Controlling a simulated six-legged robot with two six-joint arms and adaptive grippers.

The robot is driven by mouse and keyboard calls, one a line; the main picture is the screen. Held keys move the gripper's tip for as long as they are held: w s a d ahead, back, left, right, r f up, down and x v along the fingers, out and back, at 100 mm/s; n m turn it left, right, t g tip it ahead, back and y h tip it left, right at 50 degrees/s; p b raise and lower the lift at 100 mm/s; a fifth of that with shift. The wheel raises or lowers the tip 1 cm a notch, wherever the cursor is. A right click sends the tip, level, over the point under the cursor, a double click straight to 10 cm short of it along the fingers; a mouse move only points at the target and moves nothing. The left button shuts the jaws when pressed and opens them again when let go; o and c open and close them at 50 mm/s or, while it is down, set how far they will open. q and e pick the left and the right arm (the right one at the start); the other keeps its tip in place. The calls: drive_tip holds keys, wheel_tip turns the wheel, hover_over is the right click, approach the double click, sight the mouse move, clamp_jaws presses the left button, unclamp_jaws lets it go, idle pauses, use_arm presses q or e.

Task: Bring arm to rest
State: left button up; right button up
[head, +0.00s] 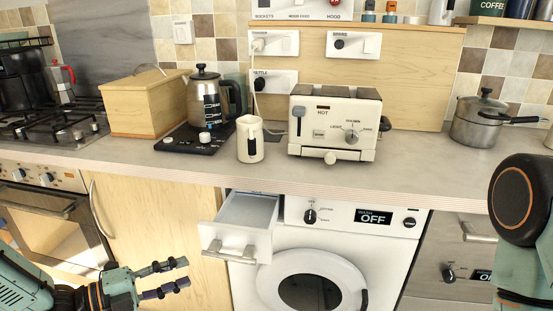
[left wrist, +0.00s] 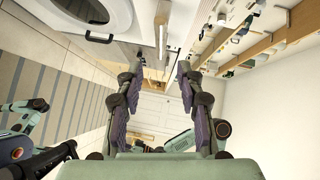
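My left gripper (head: 186,273) is at the lower left of the head view, in front of the cabinet doors and below the worktop. Its two dark fingers point right and are apart, with nothing between them. In the left wrist view the left gripper (left wrist: 160,72) also shows spread, empty fingers, touching nothing that I can see. Part of my right arm (head: 518,200) shows at the right edge of the head view; its gripper is out of the picture. A white mug-like vessel (head: 249,138) stands upright on the worktop, clear of both arms.
An open drawer (head: 240,245) juts out beside the washing machine (head: 335,260), right of my left gripper. The worktop (head: 400,178) holds a toaster (head: 334,120), kettle (head: 205,98), wooden bread box (head: 146,103) and pot (head: 478,122). An oven (head: 50,215) stands at left.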

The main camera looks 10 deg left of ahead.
use_arm(q)
drive_tip(key=s+d+f+n+g+y, duration=0.15)
drive_tip(key=f+n+y, duration=0.3)
drive_tip(key=n, duration=0.65)
drive_tip(key=s+d+f+n+g+y, duration=0.1)
drive_tip(key=s+f+n+y, duration=0.2)
drive_tip(key=f+n, duration=0.5)
drive_tip(key=s+d+f+n+g+y, duration=0.1)
drive_tip(key=s+f+n+g+y, duration=0.1)
drive_tip(key=s, duration=0.9)
drive_tip(key=s+d+f+n+g+y, duration=0.1)
drive_tip(key=s+n+g, duration=0.4)
drive_tip(key=s, duration=0.7)
drive_tip(key=shift+d+f+g+y, duration=0.4)
drive_tip(key=shift+d+g+y, duration=0.1)
drive_tip(key=shift+g+y, duration=0.3)
